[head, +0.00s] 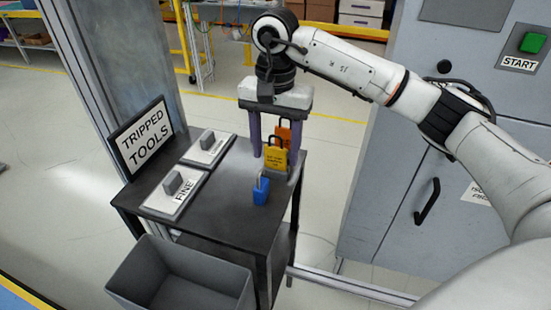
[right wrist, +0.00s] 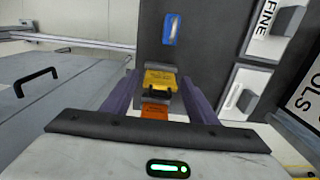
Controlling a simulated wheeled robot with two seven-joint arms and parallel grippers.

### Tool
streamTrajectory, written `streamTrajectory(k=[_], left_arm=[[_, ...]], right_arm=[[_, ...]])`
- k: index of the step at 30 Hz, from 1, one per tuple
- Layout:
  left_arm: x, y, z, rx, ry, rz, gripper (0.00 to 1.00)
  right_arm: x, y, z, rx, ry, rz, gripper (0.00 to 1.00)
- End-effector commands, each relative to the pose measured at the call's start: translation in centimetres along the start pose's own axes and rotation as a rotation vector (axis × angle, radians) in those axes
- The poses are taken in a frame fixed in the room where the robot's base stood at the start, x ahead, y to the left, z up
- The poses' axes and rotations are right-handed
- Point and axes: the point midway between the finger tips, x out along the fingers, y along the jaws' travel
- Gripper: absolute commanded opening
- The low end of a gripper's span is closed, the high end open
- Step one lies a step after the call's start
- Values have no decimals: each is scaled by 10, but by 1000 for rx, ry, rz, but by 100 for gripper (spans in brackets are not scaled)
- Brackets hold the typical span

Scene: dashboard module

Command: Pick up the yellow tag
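The yellow tag (head: 274,157) stands on the dark table, in front of an orange tag (head: 284,131). My right gripper (head: 276,160) reaches down from above, its two purple fingers apart, one on either side of the tags. In the right wrist view, the yellow tag (right wrist: 160,80) lies between the open fingertips (right wrist: 162,88), with the orange tag (right wrist: 155,110) nearer the palm. I see gaps between the fingers and the yellow tag in that view. My left gripper is in neither view.
A blue padlock (head: 261,189) stands on the table (head: 225,205) just in front of the yellow tag. Two switch plates (head: 176,190) and a "TRIPPED TOOLS" sign (head: 142,137) are to the left. A grey bin (head: 180,283) is below the front edge. A grey cabinet (head: 385,200) stands at right.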

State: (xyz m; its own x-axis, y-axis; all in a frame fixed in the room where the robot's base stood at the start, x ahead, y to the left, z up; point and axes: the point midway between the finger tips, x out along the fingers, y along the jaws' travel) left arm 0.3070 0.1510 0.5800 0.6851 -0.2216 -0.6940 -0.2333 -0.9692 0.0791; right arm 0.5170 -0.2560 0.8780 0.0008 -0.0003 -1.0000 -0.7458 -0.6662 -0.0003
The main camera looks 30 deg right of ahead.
Motion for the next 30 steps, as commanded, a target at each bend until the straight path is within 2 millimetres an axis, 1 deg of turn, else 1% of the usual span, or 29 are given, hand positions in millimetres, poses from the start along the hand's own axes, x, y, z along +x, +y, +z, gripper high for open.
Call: streamTrajectory(k=[1,3,6,13,16,20,24,28,30], left_arm=[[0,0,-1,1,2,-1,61],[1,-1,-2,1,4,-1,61],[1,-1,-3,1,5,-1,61],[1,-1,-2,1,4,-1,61],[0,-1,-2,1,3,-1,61],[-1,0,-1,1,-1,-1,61],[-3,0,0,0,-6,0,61],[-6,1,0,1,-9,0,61],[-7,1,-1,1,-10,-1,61]], right_arm=[[0,0,0,0,0,0,44],[0,0,0,0,0,0,32],[0,0,0,1,0,0,17],[-2,0,0,1,0,0,17],[-10,0,0,1,1,-1,17],[-33,-1,-1,1,3,-4,17],[-62,-1,-1,2,3,-4,17],[-86,-1,-1,2,2,-2,17],[-94,-1,-1,1,1,-1,17]])
